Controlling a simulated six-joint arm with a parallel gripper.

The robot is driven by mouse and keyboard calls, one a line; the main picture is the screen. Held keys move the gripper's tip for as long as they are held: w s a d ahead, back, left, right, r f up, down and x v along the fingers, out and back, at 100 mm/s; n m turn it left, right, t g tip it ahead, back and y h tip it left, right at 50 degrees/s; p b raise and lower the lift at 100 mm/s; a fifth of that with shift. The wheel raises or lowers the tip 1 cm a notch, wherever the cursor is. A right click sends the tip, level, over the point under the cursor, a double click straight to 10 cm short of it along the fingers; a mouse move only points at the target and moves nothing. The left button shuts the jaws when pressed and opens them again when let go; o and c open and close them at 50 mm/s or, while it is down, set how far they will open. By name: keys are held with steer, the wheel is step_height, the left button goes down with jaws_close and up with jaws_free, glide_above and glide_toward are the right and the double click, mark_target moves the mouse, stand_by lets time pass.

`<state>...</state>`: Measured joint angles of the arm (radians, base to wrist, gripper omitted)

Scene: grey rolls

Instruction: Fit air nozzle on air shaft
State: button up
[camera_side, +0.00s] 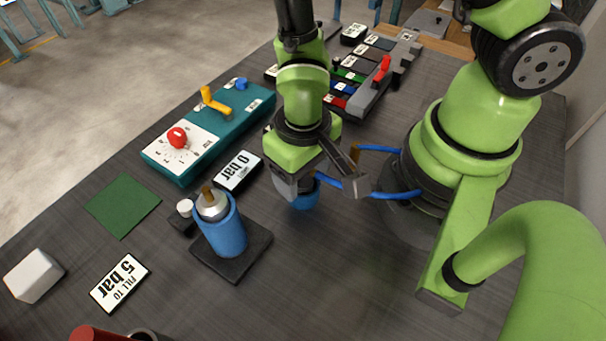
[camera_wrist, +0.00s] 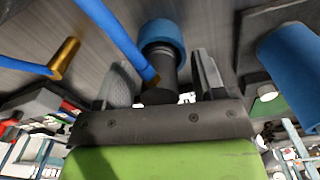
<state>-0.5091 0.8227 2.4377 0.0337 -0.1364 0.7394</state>
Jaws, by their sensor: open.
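The air nozzle has a blue rim and a dark body; in the side view its blue end (camera_side: 305,198) shows below my gripper (camera_side: 303,182). In the wrist view the nozzle (camera_wrist: 163,33) lies between the two fingers of my gripper (camera_wrist: 162,65), which are open with gaps on both sides. The air shaft looks like the brass stem (camera_side: 207,193) upright on the metal top of a blue cylinder (camera_side: 225,237), left of my gripper. The cylinder also shows at the right of the wrist view (camera_wrist: 292,65).
The cylinder stands on a black base (camera_side: 258,244). A teal valve box (camera_side: 226,126) with a red knob and yellow lever stands behind it. A "0 bar" plate (camera_side: 238,171), "fill to 5 bar" plate (camera_side: 119,283), green square (camera_side: 123,205) and white block (camera_side: 33,276) lie around.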

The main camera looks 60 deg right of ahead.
steer(key=shift+f, duration=0.25)
steer(key=c, duration=1.1)
steer(key=shift+r, duration=0.1)
step_height(320, 180, up, 9)
steer(key=shift+w+r, duration=0.1)
steer(key=w+a+r, duration=0.4)
steer(key=a+r, duration=0.8)
steer(key=a, duration=0.1)
